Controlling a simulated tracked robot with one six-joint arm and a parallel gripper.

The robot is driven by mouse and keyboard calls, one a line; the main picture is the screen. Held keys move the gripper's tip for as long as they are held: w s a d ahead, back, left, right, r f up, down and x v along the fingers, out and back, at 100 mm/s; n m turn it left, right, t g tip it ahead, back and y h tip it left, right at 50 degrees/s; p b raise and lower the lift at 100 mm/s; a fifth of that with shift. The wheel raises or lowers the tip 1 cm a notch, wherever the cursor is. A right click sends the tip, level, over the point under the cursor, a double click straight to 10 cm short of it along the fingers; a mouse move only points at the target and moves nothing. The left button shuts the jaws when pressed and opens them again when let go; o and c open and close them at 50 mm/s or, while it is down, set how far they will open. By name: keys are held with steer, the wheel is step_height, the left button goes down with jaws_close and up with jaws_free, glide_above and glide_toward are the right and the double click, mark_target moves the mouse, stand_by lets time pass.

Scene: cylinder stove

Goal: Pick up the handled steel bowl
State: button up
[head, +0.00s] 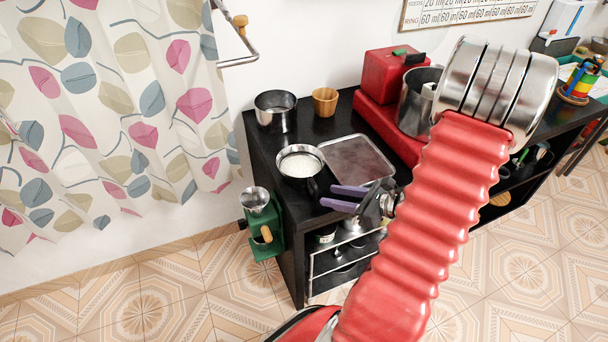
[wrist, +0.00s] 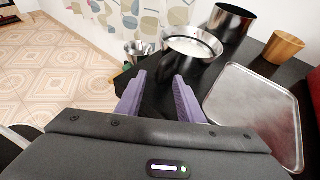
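A round steel bowl (head: 301,149) with white contents stands near the left front edge of the black counter; it also shows in the wrist view (wrist: 205,35). My gripper (head: 328,197) has purple fingers and is just in front of and to the right of this bowl in the head view. In the wrist view the fingers (wrist: 159,82) are apart, with nothing between them, and the bowl is beyond the tips, slightly right.
A steel pot (head: 275,112) and a wooden cup (head: 325,101) stand behind the bowl. A flat metal tray (head: 356,160) lies to its right. A green grinder (head: 264,234) is at the counter's left side. A red stove (head: 387,122) bears a tall steel pot (head: 414,105).

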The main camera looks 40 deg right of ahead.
steer(key=shift+x, duration=2.55)
steer(key=shift+d+f, duration=0.1)
steer(key=shift+f, duration=0.1)
steer(key=shift+c, duration=0.4)
jaws_close()
